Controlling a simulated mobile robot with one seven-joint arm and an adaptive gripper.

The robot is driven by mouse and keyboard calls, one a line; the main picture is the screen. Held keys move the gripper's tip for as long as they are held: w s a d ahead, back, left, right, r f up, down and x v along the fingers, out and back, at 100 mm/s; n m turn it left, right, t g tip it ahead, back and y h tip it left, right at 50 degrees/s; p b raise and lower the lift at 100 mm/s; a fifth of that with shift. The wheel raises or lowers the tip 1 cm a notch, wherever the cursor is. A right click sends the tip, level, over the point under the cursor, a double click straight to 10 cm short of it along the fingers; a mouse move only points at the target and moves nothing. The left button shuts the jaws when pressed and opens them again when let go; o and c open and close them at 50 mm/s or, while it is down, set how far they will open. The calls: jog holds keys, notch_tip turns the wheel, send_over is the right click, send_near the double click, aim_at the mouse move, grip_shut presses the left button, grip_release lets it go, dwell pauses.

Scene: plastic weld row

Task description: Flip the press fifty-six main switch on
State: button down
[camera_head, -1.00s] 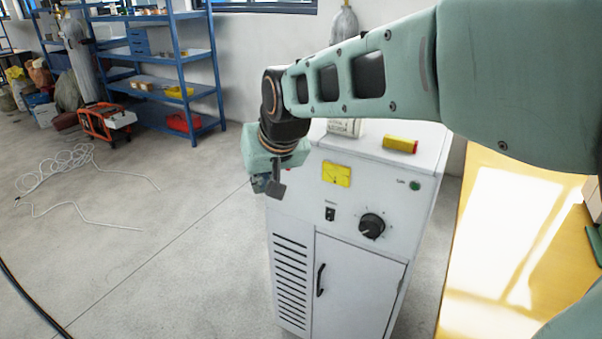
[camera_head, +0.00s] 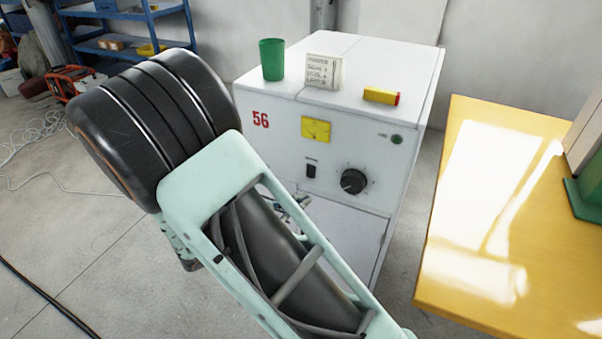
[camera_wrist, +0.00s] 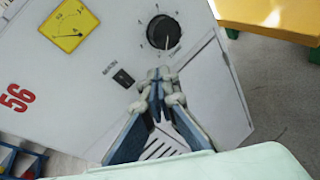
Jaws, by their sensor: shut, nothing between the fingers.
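The white press cabinet (camera_head: 335,140) bears a red number 56 (camera_head: 260,120) on its front. Its small black main switch (camera_head: 311,168) sits below the yellow meter (camera_head: 317,129) and left of the black knob (camera_head: 353,181). In the wrist view the switch (camera_wrist: 123,78) lies just up and left of my gripper's tips (camera_wrist: 157,76). The fingers are shut and empty, apart from the switch as far as I can tell. In the head view my arm hides most of the gripper. The rocker's position is too small to tell.
A green cup (camera_head: 271,60), a card (camera_head: 323,72) and a yellow-red box (camera_head: 381,96) stand on the cabinet top. A small green lamp (camera_head: 397,139) is at the panel's upper right. A yellow table (camera_head: 470,265) stands to the right.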

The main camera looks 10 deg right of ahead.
aim_at(310, 176)
jog(key=w+a+f+n+t+y, duration=0.2)
jog(key=a+f+n+t, duration=0.2)
jog(key=n, duration=0.3)
jog(key=shift+a+f+n+t, duration=0.2)
jog(key=shift+n+t, duration=0.2)
jog(key=shift+t, duration=0.1)
jog(key=shift+w, duration=0.1)
jog(key=p+x, duration=0.1)
jog(key=x, duration=1.3)
jog(key=shift+a, duration=0.1)
jog(key=shift+f, duration=0.1)
